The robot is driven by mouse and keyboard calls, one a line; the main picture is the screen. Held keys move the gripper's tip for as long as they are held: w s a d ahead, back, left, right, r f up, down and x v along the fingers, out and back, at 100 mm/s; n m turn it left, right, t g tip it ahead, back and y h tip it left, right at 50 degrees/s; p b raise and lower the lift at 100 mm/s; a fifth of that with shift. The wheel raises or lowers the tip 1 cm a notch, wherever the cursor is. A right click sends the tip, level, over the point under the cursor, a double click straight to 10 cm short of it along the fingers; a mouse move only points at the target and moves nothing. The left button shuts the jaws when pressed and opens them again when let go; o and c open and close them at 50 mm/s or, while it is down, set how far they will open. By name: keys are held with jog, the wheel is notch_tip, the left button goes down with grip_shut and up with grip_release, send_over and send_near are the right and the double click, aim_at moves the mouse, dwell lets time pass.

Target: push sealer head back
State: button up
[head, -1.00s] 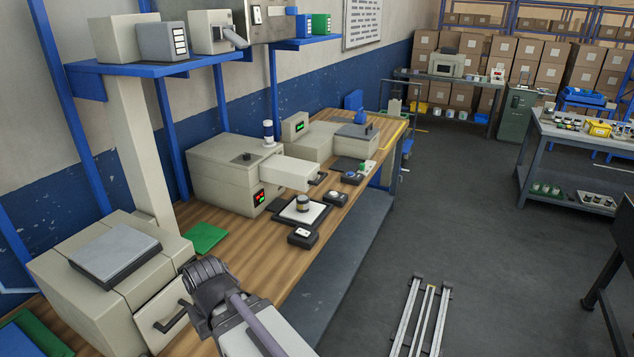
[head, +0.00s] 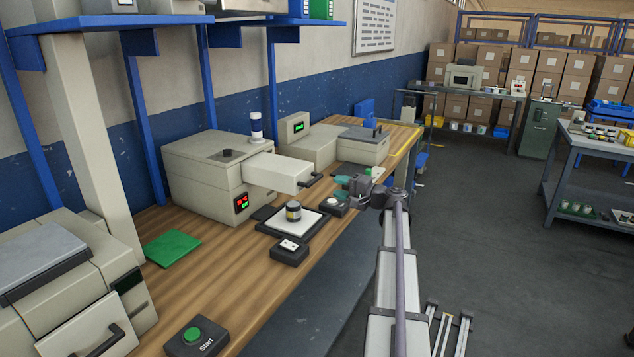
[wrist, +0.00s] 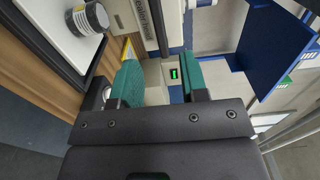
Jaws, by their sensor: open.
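The sealer head (head: 275,172) is a beige block sticking out of the front of a beige machine (head: 205,180), with a dark handle (head: 312,181) at its near end. A small jar (head: 293,211) with a dark lid stands on a white pad (head: 286,225) below and in front of it. My gripper (head: 338,188) is open and empty, its green fingers pointing left toward the handle from a short way off, apart from it. In the wrist view the fingers (wrist: 160,82) are spread, with the jar (wrist: 90,18) at upper left; whether the handle shows there is unclear.
Small black button boxes stand near the pad, one in front (head: 289,250) and one beside my gripper (head: 334,206). A start button box (head: 195,338) and green mat (head: 172,248) lie nearer. Another beige machine (head: 362,145) stands beyond. The aisle floor at right is open.

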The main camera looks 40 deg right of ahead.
aim_at(316, 181)
jog(key=x, duration=0.9)
jog(key=shift+w+a, duration=0.1)
jog(key=shift+w, duration=0.05)
jog(key=shift+c, duration=0.3)
grip_shut()
